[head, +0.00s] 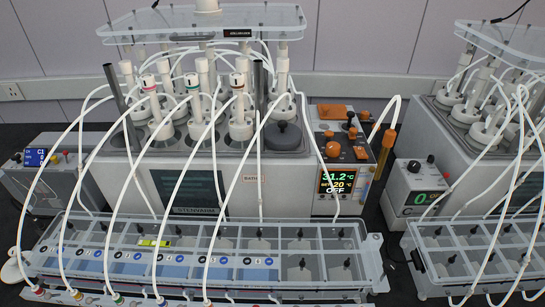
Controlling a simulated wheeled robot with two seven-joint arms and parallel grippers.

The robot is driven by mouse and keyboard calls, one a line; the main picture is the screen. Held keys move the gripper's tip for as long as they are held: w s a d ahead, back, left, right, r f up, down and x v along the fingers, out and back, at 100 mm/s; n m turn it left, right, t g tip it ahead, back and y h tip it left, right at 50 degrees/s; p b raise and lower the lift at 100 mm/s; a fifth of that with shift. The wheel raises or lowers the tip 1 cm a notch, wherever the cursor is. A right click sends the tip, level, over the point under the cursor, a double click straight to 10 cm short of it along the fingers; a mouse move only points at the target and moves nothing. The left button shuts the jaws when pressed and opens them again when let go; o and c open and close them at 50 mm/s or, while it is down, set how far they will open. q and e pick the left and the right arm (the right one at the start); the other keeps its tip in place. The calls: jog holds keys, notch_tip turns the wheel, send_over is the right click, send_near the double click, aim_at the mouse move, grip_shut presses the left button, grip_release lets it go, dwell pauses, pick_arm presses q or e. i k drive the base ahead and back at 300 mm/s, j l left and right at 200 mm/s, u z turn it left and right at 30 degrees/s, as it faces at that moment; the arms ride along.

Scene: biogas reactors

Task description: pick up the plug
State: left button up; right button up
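A round dark grey plug-like piece with a small knob (284,135) sits on top of the grey water bath (245,175), at the right end of its row of bottles. I cannot tell for sure that it is the plug of the task. A white rounded piece (12,270) lies at the left edge of the picture, partly cut off, and its kind is unclear. Neither of my grippers is in view.
White-capped bottles (241,125) with looping white tubes fill the bath. A clear tray of compartments (315,232) stands in front. A control unit with orange parts (340,180) stands right of the bath. A second similar setup (470,200) is at right.

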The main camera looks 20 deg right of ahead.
aim_at(10, 271)
jog(key=j+u, duration=0.1)
jog(key=u, duration=0.4)
jog(key=i+u, duration=0.1)
jog(key=u, duration=0.85)
jog(key=i+j, duration=0.15)
jog(key=i, duration=0.05)
